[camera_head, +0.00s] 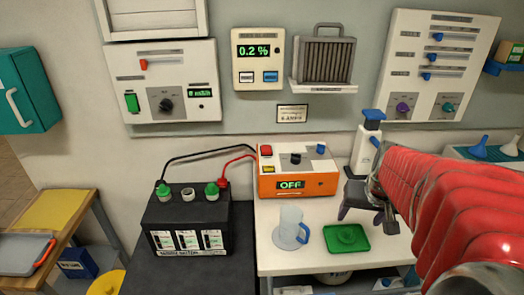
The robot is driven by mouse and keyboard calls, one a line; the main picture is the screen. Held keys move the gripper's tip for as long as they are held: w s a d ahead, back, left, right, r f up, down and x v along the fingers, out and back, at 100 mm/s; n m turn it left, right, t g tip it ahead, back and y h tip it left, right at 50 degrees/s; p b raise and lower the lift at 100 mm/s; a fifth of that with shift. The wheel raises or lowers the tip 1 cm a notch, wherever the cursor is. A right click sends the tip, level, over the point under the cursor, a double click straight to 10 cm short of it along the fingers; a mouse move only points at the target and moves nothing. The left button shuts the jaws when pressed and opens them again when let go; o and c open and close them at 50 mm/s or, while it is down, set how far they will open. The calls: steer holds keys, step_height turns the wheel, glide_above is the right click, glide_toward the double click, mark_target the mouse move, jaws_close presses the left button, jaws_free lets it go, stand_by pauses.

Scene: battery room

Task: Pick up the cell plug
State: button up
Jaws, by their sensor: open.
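A green round piece that looks like the cell plug (346,234) lies in a green tray (361,247) on the white bench. The black battery (160,216) stands to the left. Green plugs (163,189) and (211,189) sit on its top, with a pale open ring (188,195) between them. My gripper (366,212) is open, with dark fingers spread above and a little right of the tray. It appears empty and apart from the green piece. My red arm comes in from the right.
A clear jug (290,226) with a blue handle stands just left of the tray. An orange charger (298,180) reading OFF is behind, with black and red cables to the battery. A white, blue-topped bottle (366,150) stands close behind my gripper.

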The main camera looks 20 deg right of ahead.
glide_toward(349, 231)
steer(key=shift+x, duration=2.55)
steer(key=shift+x, duration=2.6)
steer(key=shift+c, duration=0.4)
steer(key=c, duration=1)
steer(key=shift+r, duration=0.1)
step_height(349, 231, up, 10)
steer(key=shift+f, duration=0.1)
